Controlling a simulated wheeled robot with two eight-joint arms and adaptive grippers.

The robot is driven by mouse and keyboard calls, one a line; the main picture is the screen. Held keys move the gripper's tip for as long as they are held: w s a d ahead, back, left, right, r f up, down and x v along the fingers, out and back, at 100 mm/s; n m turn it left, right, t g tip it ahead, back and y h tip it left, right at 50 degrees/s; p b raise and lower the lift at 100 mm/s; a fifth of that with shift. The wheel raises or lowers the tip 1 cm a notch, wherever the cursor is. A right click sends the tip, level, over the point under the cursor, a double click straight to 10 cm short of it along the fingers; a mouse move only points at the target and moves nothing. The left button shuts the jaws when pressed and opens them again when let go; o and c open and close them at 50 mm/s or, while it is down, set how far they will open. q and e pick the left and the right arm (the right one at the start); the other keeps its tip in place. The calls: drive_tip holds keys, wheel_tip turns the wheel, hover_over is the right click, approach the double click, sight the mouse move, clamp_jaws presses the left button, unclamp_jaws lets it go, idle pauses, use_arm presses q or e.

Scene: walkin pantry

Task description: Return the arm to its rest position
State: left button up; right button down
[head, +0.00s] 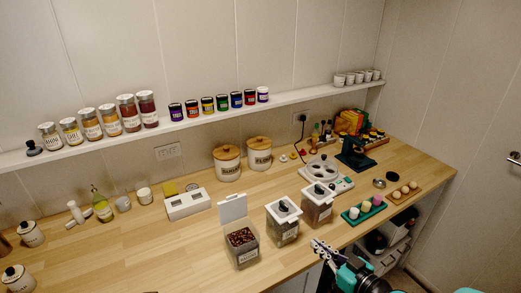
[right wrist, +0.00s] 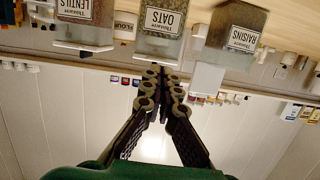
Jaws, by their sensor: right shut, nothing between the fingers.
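My right gripper (head: 318,244) is at the bottom of the head view, in front of the counter's front edge, with its dark fingers pointing up and left. In the right wrist view its fingertips (right wrist: 161,72) meet with nothing between them. It is apart from the clear containers in front of it. The raisins container (head: 245,258) stands with its white lid up. The oats container (head: 283,234) and the lentils container (head: 318,214) have their lids down. The wrist view shows them upside down: lentils (right wrist: 84,35), oats (right wrist: 160,46), raisins (right wrist: 231,48). My left gripper is not in view.
The wooden counter (head: 170,258) has free room at front left. A green tray (head: 352,220) with small cups and a wooden tray (head: 398,200) lie to the right. A white hotplate (head: 340,183) stands behind the containers. A wall shelf (head: 220,112) holds jars.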

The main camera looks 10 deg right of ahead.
drive_tip(key=s+a+f+m+g+h, duration=0.25)
drive_tip(key=s+a+g, duration=0.2)
drive_tip(key=a, duration=0.25)
drive_tip(key=s+d+r+m+g+h, duration=0.1)
drive_tip(key=s+d+m+g+h, duration=0.1)
drive_tip(key=s+h, duration=0.2)
drive_tip(key=s, duration=0.2)
drive_tip(key=shift+s+r, duration=0.15)
drive_tip(key=shift+s, duration=0.25)
drive_tip(key=shift+g, duration=0.25)
idle(0.7)
